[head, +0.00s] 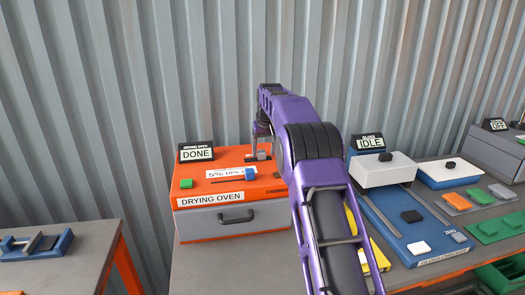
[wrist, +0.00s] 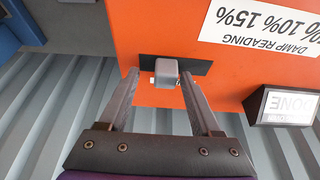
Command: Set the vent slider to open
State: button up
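The drying oven (head: 190,163) is an orange box with a grey front drawer. A grey knob (wrist: 165,70) sits in a short dark slot on its orange top and looks like the vent slider. In the wrist view, my gripper (wrist: 160,76) is open, with one finger on each side of the knob and a gap on both sides. In the head view, my gripper (head: 262,152) is low over the oven's back right part. No open or closed lettering for the slider is readable.
The oven top also holds a green block (head: 186,183), a blue knob (head: 250,172) and a damp reading label (wrist: 265,30). The display (head: 196,153) behind reads DONE. A blue machine (head: 415,235) stands to the right. The corrugated wall (head: 130,100) is close behind.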

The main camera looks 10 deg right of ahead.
jog(key=v, duration=1.7)
jog(key=shift+r, duration=0.25)
jog(key=shift+r, duration=0.1)
